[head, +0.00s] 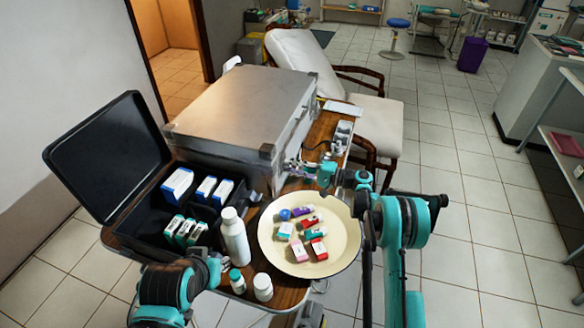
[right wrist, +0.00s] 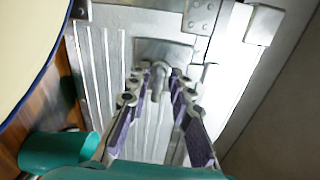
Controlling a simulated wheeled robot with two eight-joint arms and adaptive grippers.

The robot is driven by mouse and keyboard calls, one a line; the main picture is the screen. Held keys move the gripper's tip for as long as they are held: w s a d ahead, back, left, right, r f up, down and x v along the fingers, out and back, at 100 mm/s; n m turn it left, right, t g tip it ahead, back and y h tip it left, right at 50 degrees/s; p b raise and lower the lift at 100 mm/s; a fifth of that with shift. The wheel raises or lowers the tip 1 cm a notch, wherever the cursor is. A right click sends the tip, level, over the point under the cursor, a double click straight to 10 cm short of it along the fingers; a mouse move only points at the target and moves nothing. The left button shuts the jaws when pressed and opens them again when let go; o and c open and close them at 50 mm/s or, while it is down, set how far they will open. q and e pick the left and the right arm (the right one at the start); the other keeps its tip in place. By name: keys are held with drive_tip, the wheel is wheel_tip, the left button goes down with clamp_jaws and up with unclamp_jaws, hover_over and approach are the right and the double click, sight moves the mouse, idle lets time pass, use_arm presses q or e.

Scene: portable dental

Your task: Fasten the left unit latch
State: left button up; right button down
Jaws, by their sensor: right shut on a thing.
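The portable dental unit is a silver metal case (head: 240,105) with its lid down, at the back of the table. My right gripper (head: 292,166) is at the near end of the case's right-hand face. In the right wrist view its two purple-padded fingers (right wrist: 160,82) point at the ribbed metal face and are shut on a small metal latch (right wrist: 160,68). The fingertips partly hide the latch, so I cannot tell whether it is fastened. My left arm shows at the lower left; its fingers do not show clearly.
A cream plate (head: 268,248) with several small boxes lies below the right gripper. An open black case (head: 150,225) with boxes stands at left. A white bottle (head: 234,238) and two small bottles stand in front. A reclining chair (head: 372,120) is behind.

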drive_tip(key=shift+n, duration=0.6)
drive_tip(key=c, duration=1.6)
unclamp_jaws()
drive_tip(key=shift+d, duration=0.1)
drive_tip(key=v, duration=1.1)
drive_tip(key=shift+d, duration=0.35)
drive_tip(key=shift+s, duration=0.15)
